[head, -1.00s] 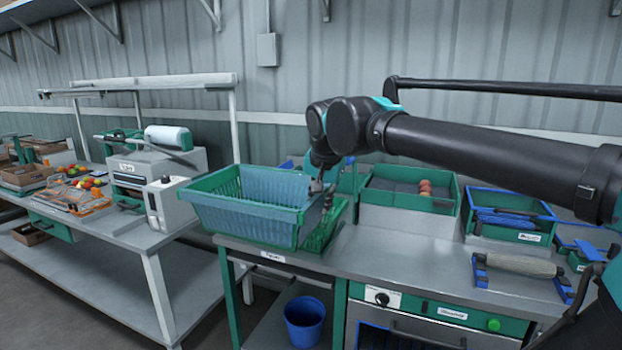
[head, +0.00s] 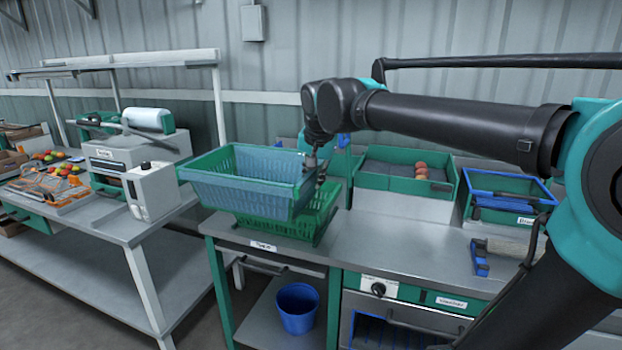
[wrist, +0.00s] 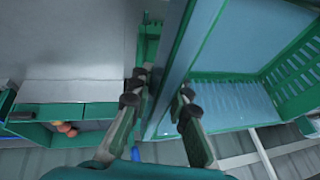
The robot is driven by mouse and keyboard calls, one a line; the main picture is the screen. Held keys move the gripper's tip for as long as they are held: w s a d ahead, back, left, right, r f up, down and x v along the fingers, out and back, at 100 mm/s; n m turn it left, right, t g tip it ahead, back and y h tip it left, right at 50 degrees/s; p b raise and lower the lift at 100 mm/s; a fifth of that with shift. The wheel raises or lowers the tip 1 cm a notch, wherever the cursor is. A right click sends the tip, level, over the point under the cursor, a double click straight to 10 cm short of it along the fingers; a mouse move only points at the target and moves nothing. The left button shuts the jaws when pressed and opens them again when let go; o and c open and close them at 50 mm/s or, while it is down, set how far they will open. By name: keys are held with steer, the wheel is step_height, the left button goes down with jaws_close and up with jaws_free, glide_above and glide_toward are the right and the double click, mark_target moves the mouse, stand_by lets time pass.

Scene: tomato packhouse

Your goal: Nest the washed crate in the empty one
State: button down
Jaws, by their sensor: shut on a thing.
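The held crate (head: 240,194), green and pale blue with slatted sides, hangs in the air above the bench's left end. My gripper (wrist: 160,98) is shut on its right-hand wall; in the wrist view the fingers stand on either side of that wall. A green slatted crate (head: 290,231) sits on the bench below, partly covered by the held crate in the head view. A gap shows between them at the right, and the held crate reaches further left. The inside of the lower crate is mostly hidden.
A green crate with a dark liner and a few round fruits (head: 405,184) stands behind on the right. A green and blue crate (head: 508,200) is further right. A blue bucket (head: 297,310) sits below the bench. The benchtop (head: 400,230) is clear in the middle.

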steer(key=shift+w+d+f, duration=1.1)
steer(key=shift+w+f, duration=0.05)
steer(key=shift+w, duration=1.8)
glide_above(330, 197)
steer(key=shift+f, duration=3.95)
steer(key=shift+s+f, duration=0.25)
steer(key=shift+f, duration=0.25)
steer(key=shift+a, duration=0.1)
steer(key=c, duration=1.4)
jaws_free()
steer(key=shift+w+a+f, duration=0.1)
steer(key=shift+f, duration=0.05)
steer(key=shift+o, duration=0.3)
steer(key=c, duration=0.3)
